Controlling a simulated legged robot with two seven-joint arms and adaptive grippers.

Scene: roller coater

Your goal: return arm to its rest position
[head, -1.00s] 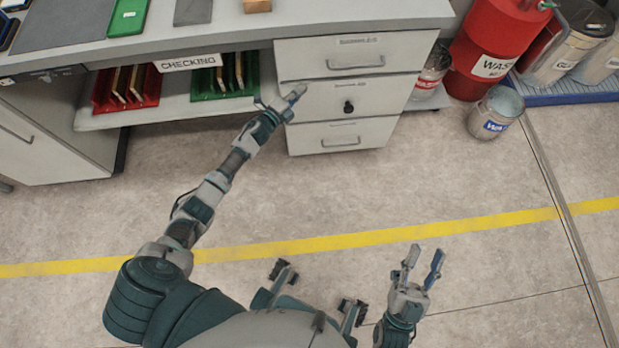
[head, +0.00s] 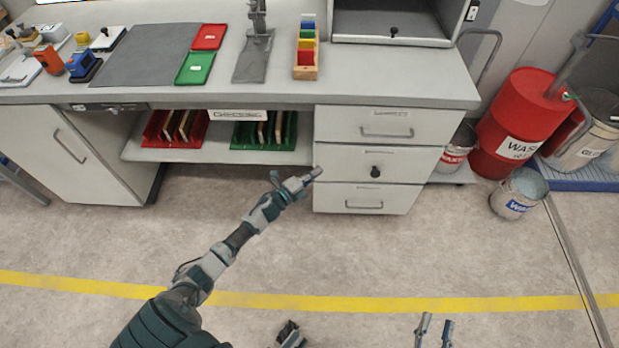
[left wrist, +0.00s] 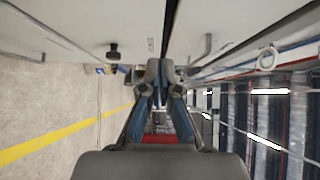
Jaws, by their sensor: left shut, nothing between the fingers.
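My left arm reaches forward from the lower left in the head view. Its gripper (head: 314,174) is shut and empty, and appears in front of the left edge of the drawer unit (head: 378,160). The left wrist view shows its blue-padded fingers (left wrist: 158,72) together with nothing between them. My right gripper (head: 434,332) is at the bottom edge of the head view, its two fingers apart and empty. Most of my right arm is out of view.
The grey workbench (head: 280,92) spans the back, with a shelf of red (head: 160,128) and green (head: 250,135) racks below. A red waste drum (head: 520,118) and a bucket (head: 520,192) stand at the right. The floor around the yellow line (head: 380,303) is clear.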

